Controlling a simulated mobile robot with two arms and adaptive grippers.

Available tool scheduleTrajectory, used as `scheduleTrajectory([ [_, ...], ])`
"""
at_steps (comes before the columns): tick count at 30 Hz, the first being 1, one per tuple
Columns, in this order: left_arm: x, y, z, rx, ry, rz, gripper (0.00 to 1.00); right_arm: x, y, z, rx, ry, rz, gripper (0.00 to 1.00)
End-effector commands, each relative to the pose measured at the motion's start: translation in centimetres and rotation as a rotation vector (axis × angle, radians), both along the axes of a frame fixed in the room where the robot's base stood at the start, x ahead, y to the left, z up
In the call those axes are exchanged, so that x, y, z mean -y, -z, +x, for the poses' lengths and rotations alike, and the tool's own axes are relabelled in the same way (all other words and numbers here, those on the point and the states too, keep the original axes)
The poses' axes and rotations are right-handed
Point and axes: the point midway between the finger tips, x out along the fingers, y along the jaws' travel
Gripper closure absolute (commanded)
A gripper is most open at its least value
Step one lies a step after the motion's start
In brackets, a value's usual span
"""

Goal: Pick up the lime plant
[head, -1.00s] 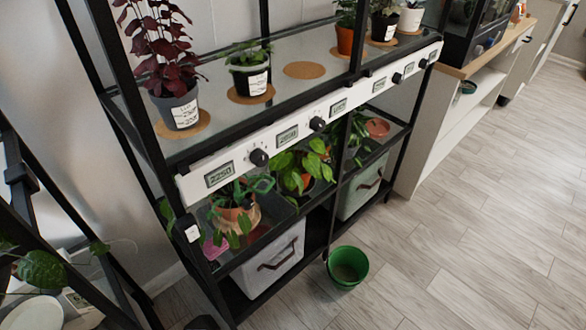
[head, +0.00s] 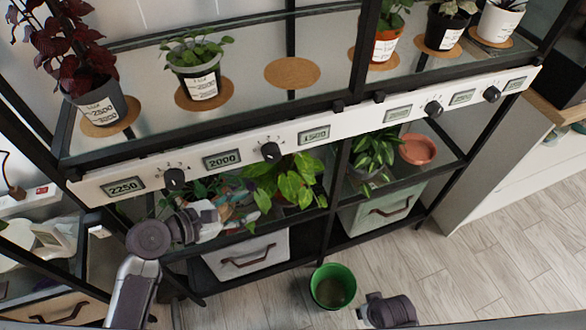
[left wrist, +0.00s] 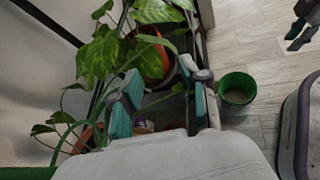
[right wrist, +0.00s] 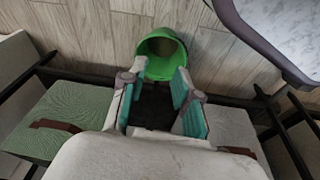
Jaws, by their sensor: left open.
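A plant with bright lime-green leaves (head: 290,183) stands on the lower glass shelf, right of my left gripper; I take it to be the lime plant. In the left wrist view its leaves (left wrist: 105,55) and orange pot (left wrist: 150,55) are just beyond the fingers. My left gripper (head: 236,208) is open and empty at the shelf's front; in its wrist view the fingers (left wrist: 165,92) stand apart. Leaves hide much of the pot. My right gripper (right wrist: 160,90) is open and empty, low in front of the rack, with a green bucket (right wrist: 163,52) beyond its fingertips.
The upper shelf holds labelled potted plants, including a dark red one (head: 95,100), and a bare cork mat (head: 292,72). A white control strip (head: 345,125) runs above the lower shelf. Fabric bins (head: 240,257) sit below. An empty terracotta dish (head: 417,149) is right. Floor is clear at right.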

Motion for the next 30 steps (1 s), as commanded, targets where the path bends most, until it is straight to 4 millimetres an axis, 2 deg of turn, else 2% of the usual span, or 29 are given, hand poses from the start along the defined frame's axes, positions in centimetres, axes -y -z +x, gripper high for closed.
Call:
scheduleTrajectory([
  [5,0.8,-0.4,0.9,-0.031,-0.021,-0.059,0.55,-0.1,-0.1,0.1,0.001,0.0,0.001,0.69],
  [15,5.5,2.1,4.3,-0.031,-0.02,-0.057,0.55,-0.2,-4.9,1.2,0.029,0.005,0.004,0.69],
  [23,6.8,2.7,5.3,-0.03,-0.02,-0.055,0.55,-0.2,-6.6,1.3,0.035,0.007,0.004,0.69],
  [30,8.7,3.7,6.9,-0.03,-0.019,-0.054,0.55,-0.1,-10.2,1.3,0.056,0.009,0.004,0.69],
])
